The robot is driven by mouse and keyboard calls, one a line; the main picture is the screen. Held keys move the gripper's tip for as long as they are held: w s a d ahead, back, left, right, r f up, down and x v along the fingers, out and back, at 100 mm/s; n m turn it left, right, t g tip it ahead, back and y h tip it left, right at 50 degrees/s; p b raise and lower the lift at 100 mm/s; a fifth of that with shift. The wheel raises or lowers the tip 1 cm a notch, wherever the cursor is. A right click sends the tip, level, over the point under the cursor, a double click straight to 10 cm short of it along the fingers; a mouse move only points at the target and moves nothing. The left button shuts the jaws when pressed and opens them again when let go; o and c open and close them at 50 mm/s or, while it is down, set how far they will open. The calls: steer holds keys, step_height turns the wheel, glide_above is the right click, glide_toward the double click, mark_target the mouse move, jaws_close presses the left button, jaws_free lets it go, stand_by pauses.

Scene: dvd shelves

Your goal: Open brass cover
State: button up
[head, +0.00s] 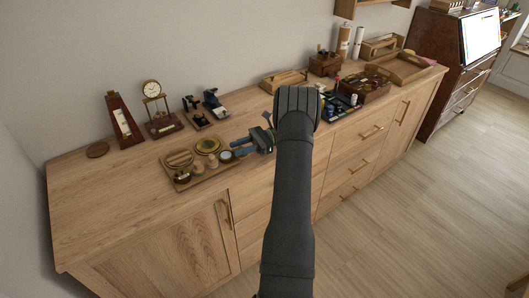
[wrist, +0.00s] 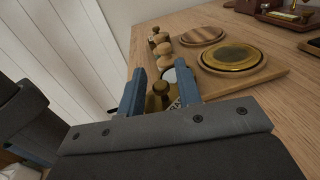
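A small brass cover (wrist: 158,98) with a knob on top shows in the wrist view, between the two blue fingers of my gripper (wrist: 160,76). The fingers are apart, one on each side of it. I see no clear contact. In the head view my gripper (head: 235,150) is at the right end of a wooden tray (head: 208,176) on the cabinet, and I cannot make out the brass cover there. A pale round-topped piece (wrist: 170,75) stands just beyond the cover, partly hidden.
The tray also holds a brass dish (wrist: 232,56), a striped wooden disc (wrist: 202,35) and several small wooden pots. A clock (head: 154,92) and a metronome-like piece (head: 124,122) stand behind it. The cabinet's left front top is clear.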

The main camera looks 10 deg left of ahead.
steer(key=m+t+y, duration=0.1)
steer(key=m+t, duration=0.1)
steer(key=t, duration=0.1)
steer(key=s+m+t+y, duration=0.1)
steer(key=m+t+y, duration=0.1)
steer(key=m+t, duration=0.1)
steer(key=shift+s+a+t, duration=0.15)
steer(key=shift+a+t, duration=0.05)
steer(key=shift+t, duration=0.5)
steer(key=m+t, duration=0.1)
steer(key=t, duration=0.1)
steer(key=m+t, duration=0.3)
steer(key=t, duration=0.1)
steer(key=shift+s+a+m+t, duration=0.3)
steer(key=shift+s+a, duration=0.1)
steer(key=shift+d+t, duration=0.35)
steer(key=shift+t, duration=0.15)
steer(key=v, duration=1.7)
steer(key=s+d+r+n+g+h, duration=0.2)
steer(key=s+r+n+h, duration=0.5)
steer(key=s+r, duration=0.5)
steer(key=shift+s+d+r+n+g, duration=0.2)
steer(key=shift+r+n+g, duration=0.2)
steer(key=shift+r, duration=1.15)
